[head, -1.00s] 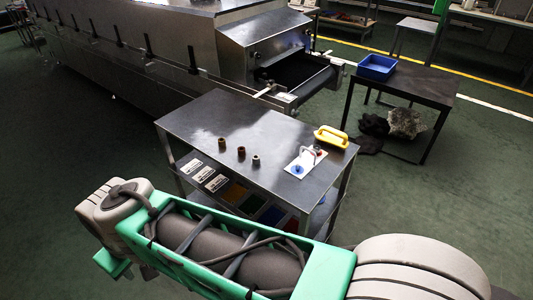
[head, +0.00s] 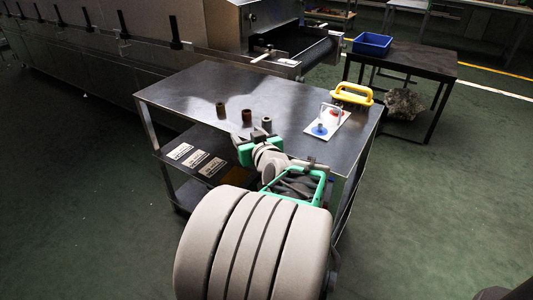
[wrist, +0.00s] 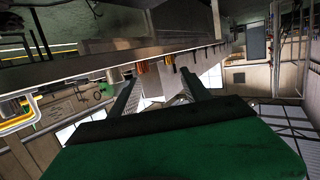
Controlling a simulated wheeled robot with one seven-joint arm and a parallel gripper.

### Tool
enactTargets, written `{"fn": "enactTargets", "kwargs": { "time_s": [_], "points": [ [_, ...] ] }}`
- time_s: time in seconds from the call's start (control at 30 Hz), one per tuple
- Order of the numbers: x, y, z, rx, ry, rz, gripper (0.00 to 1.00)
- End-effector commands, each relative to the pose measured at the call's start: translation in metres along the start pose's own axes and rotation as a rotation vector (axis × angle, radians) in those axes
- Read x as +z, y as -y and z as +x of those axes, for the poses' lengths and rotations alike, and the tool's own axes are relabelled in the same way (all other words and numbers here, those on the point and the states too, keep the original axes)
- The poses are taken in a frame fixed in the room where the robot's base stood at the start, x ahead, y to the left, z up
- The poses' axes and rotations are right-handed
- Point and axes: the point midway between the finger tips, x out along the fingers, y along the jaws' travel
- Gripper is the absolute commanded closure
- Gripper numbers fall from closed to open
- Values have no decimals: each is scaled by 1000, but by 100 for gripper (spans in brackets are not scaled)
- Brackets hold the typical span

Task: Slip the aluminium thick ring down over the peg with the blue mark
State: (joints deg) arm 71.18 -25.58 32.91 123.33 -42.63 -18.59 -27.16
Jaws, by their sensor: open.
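Three short cylinders stand in a row on the dark metal table in the head view: an olive-brown one (head: 220,109), a brown one (head: 247,116) and a greyer one (head: 266,123) nearest my gripper. The greyer one looks like the aluminium ring; its hole is too small to make out. A white plate (head: 312,137) lies to their right, with a blue mark (head: 320,130), a red mark and a thin grey arched rod rising from it. My gripper (head: 262,136) is low by the greyer cylinder, partly hiding it. In the wrist view the open fingers (wrist: 162,82) have nothing clearly between them.
A yellow handled item (head: 352,94) sits at the metal table's (head: 185,93) back right corner. Labelled cards (head: 196,160) lie on the lower shelf. The dryer (head: 130,60) stands behind. A blue bin (head: 372,44) is on another table. The table's left part is clear.

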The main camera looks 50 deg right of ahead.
Motion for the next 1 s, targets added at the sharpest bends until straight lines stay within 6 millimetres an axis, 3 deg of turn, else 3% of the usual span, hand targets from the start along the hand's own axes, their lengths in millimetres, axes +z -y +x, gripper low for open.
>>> {"fn": "enactTargets", "kwargs": {
  "time_s": [0.03, 0.1, 0.2, 0.63, 0.9, 1.0],
  "points": [
    [21, -33, -2, 67, -56, 15, 45],
    [18, -62, -10, 128, -121, 24, 45],
    [13, -79, -13, 165, -162, 27, 45],
    [0, -85, 52, 164, -163, 28, 45],
    [-4, -87, 59, 167, -164, 28, 45],
    [-4, -87, 59, 167, -164, 28, 51]
  ]
}}
